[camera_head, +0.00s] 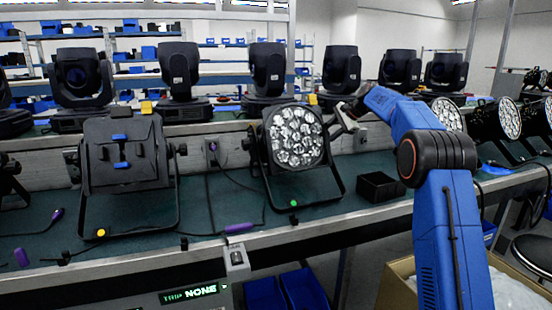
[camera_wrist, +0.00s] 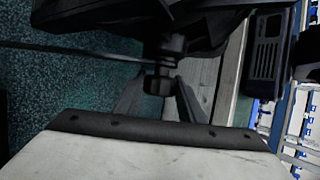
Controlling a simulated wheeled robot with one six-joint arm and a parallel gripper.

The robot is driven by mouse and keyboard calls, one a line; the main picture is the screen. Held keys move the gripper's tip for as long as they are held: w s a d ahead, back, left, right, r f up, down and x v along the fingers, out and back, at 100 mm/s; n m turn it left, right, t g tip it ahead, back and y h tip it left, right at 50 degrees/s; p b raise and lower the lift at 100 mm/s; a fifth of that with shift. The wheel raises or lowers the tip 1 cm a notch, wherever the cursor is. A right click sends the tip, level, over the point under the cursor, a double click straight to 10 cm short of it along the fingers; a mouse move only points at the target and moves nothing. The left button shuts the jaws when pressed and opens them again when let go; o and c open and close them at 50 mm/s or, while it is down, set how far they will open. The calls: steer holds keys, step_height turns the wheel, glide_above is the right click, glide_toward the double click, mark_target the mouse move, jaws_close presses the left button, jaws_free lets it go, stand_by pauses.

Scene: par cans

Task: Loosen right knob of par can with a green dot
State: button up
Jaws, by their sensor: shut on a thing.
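The par can (camera_head: 295,136) with a green dot (camera_head: 293,203) stands in the middle of the bench in the head view, its face of several round lenses toward me. My gripper (camera_head: 337,120) is at the right side of this par can. In the wrist view, the two fingers of my gripper (camera_wrist: 158,86) are on either side of the dark right knob (camera_wrist: 158,84), shut on it. The knob sits below the dark bracket and housing. In the head view the knob is mostly hidden by my gripper.
A par can with a yellow dot (camera_head: 101,233) stands at the left. An open black box (camera_head: 380,187) is right of the green-dot par can. Several moving-head lights line the raised ledge behind.

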steer(key=n+t+y, duration=0.1)
steer(key=t, duration=0.2)
steer(key=shift+y, duration=0.3)
steer(key=shift+n+t+y, duration=0.8)
steer(key=shift+t+y, duration=0.5)
steer(key=shift+t, duration=0.6)
steer(key=o, duration=1.1)
steer(key=shift+v, duration=3.5)
